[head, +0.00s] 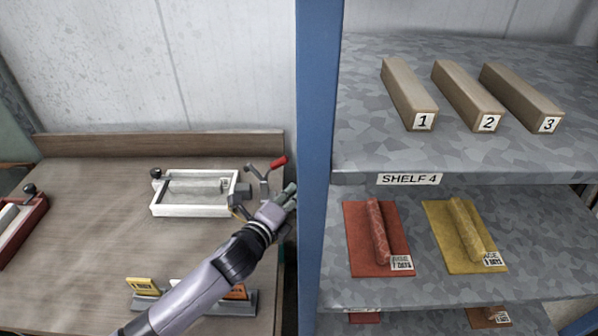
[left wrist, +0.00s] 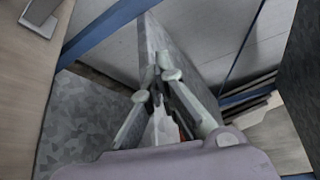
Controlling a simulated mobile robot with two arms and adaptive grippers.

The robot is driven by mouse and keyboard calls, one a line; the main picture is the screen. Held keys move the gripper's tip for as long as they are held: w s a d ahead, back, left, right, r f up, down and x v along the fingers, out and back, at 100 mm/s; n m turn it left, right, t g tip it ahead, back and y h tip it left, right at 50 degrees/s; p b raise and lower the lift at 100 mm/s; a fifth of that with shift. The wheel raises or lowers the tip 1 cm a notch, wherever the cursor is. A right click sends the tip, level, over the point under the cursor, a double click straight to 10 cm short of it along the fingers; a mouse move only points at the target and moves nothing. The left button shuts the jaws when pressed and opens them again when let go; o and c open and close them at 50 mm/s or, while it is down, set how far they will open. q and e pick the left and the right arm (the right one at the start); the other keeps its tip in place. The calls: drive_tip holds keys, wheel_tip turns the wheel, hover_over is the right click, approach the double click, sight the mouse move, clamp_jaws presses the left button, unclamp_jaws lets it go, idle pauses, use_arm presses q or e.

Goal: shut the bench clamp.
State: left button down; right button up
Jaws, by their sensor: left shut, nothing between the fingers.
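The bench clamp (head: 262,182) stands at the right edge of the wooden bench, beside the white-framed tray (head: 193,209). Its red-tipped handle (head: 278,162) sticks up and leans to the right. My left gripper (head: 289,191) is shut and empty, just below and to the right of the red tip in the head view. I cannot tell whether it touches the clamp. My arm hides the clamp's lower part. In the left wrist view the fingertips (left wrist: 160,85) sit close together, and a bit of orange-red shows behind them, unclear. My right gripper is out of view.
A blue shelf post (head: 318,150) stands close to the right of my left gripper. Shelves hold three numbered blocks (head: 470,95) and red and yellow sheets with rolls. A red-framed tray (head: 22,232) sits at left. A card holder (head: 250,305) lies partly behind my arm.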

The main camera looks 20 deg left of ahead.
sight(271, 167)
use_arm(q)
drive_tip(key=p+x, duration=0.2)
drive_tip(key=x, duration=0.7)
drive_tip(key=a+p, duration=0.1)
drive_tip(key=a, duration=0.1)
drive_tip(key=a+r+p, duration=0.1)
drive_tip(key=shift+a+r, duration=0.15)
drive_tip(key=shift+a, duration=0.2)
drive_tip(key=shift+w+d, duration=0.1)
drive_tip(key=shift+a+r+n, duration=0.25)
drive_tip(key=shift+a+n, duration=0.05)
